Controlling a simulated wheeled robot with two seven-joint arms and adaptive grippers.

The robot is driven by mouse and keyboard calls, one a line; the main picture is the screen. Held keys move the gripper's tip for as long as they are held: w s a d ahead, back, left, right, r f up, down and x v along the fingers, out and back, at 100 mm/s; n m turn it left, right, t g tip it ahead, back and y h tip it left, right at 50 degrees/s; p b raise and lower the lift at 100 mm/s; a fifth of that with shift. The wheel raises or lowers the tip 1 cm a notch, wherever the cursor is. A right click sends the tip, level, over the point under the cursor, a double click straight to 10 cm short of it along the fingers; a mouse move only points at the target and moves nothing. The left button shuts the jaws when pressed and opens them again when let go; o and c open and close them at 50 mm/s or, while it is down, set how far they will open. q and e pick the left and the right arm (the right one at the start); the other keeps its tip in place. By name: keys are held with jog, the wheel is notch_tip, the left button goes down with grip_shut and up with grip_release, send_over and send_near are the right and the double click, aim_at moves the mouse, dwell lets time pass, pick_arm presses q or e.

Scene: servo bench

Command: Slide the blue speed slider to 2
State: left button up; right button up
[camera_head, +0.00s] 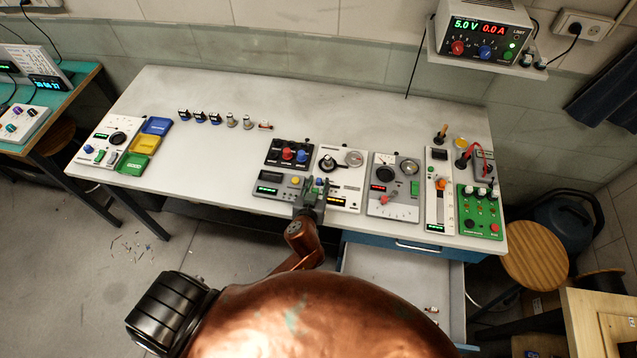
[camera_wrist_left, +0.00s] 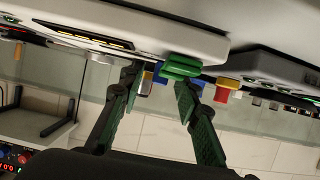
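A grey control panel (camera_head: 265,192) with a lit green display stands near the front edge of the bench. A small blue knob (camera_head: 320,181) shows just beyond my left gripper (camera_head: 312,190); I cannot read its setting or a 2. In the left wrist view a blue part (camera_wrist_left: 160,72) lies behind a green block (camera_wrist_left: 181,68). My left gripper's fingers (camera_wrist_left: 155,82) are apart, with the green block between and near the right fingertip. I cannot tell whether they touch. The gripper hides part of the panel. My right gripper is not in view.
A panel with red and blue knobs (camera_head: 288,154) stands behind, and a white dial panel (camera_head: 347,165) stands to the right. More instruments, including a green board (camera_head: 480,212), fill the right end. An open drawer (camera_head: 400,262) juts out below.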

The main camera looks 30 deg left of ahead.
pick_arm(q)
jog(key=shift+w, duration=0.15)
jog(key=shift+c, duration=0.2)
grip_shut()
dwell(0.5)
